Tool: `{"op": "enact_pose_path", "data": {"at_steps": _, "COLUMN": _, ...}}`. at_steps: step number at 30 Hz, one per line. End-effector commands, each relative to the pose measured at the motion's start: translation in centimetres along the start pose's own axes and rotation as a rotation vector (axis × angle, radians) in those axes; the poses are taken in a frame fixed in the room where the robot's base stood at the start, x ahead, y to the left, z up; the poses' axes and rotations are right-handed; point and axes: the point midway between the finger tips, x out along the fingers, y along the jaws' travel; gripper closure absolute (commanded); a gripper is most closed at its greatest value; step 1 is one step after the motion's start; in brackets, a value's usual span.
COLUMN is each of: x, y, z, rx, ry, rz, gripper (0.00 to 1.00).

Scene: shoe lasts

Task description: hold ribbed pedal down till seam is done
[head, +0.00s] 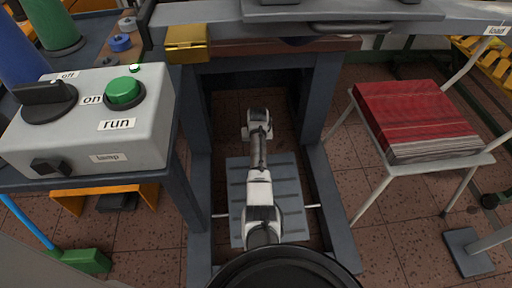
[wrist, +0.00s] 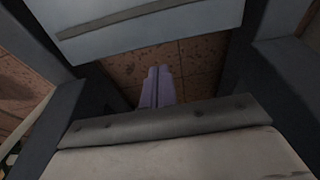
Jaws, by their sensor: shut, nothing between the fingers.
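The ribbed pedal (head: 284,190) is a blue-grey plate with raised ribs, low between the legs of the machine stand. My arm passes over its middle and hides part of it. In the wrist view, a pale ridged plate (wrist: 150,25), which looks like the pedal, crosses the top. My gripper (wrist: 157,72) is shut and empty there. Floor shows between its fingertips and the plate's edge, so they look apart. In the head view, the fingers are hidden beneath my arm's far end, beyond the pedal.
Stand legs (head: 320,95) flank the pedal closely. A stool (head: 483,160) with red sheets (head: 415,115) stands right. A second pedal (head: 467,252) lies lower right.

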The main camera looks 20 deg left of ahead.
Motion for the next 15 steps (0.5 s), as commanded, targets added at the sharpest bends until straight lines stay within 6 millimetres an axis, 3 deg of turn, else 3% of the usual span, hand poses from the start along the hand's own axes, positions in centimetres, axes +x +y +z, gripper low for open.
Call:
{"op": "enact_pose_path", "data": {"at_steps": 6, "x": -2.2, "y": 0.0, "z": -0.2, "rx": 0.0, "ry": 0.0, "rz": 0.0, "gripper": 1.0}}
{"op": "enact_pose_path", "data": {"at_steps": 15, "x": -2.4, "y": 0.0, "z": -0.3, "rx": 0.0, "ry": 0.001, "rz": -0.001, "gripper": 1.0}}
